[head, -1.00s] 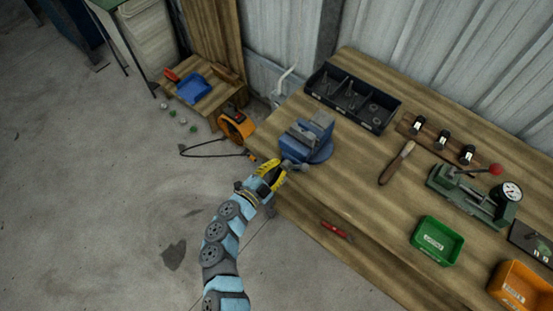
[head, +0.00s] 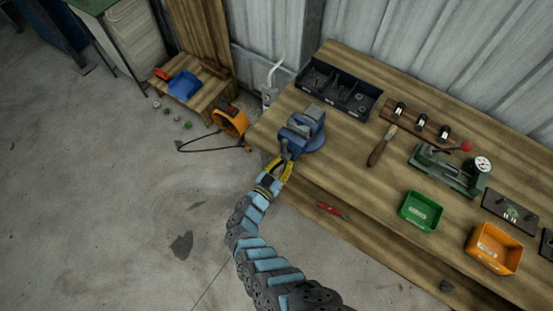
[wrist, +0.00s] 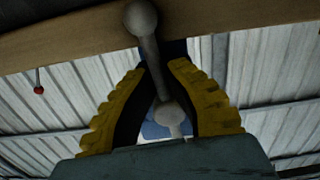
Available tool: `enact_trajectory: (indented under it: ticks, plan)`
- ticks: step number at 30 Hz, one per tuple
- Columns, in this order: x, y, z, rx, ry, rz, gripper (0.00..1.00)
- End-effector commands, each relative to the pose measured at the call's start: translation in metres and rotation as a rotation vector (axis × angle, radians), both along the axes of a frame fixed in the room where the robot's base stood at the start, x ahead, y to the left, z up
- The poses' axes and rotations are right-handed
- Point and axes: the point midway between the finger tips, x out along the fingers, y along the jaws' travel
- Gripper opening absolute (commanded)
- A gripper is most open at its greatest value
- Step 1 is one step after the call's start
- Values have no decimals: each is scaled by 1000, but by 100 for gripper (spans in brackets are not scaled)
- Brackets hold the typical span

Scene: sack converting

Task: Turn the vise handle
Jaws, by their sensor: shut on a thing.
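The blue vise (head: 302,133) with grey jaws is mounted at the left front edge of the wooden workbench (head: 350,190). Its grey handle (wrist: 148,50) is a bar with a ball end, which shows at the top of the wrist view; a second rounded knob shows lower down between the fingers. My gripper (head: 280,161) has yellow fingers and reaches the vise from the front. In the wrist view my gripper (wrist: 162,68) is shut on the handle, one finger on each side of the bar. The fingers partly hide the handle in the head view.
A black divided bin (head: 338,90), a brush (head: 381,146), a green clamp fixture (head: 448,170), a green bin (head: 421,211) and an orange bin (head: 494,248) stand on the bench. Floor in front is open.

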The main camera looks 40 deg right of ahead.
Motion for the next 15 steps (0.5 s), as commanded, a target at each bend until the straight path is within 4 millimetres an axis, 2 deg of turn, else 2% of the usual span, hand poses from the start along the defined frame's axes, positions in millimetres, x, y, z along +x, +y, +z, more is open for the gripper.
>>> enact_trajectory:
  ticks: [15]
  plan:
    - [-6, -4, 1, -27, 125, -4, 0]
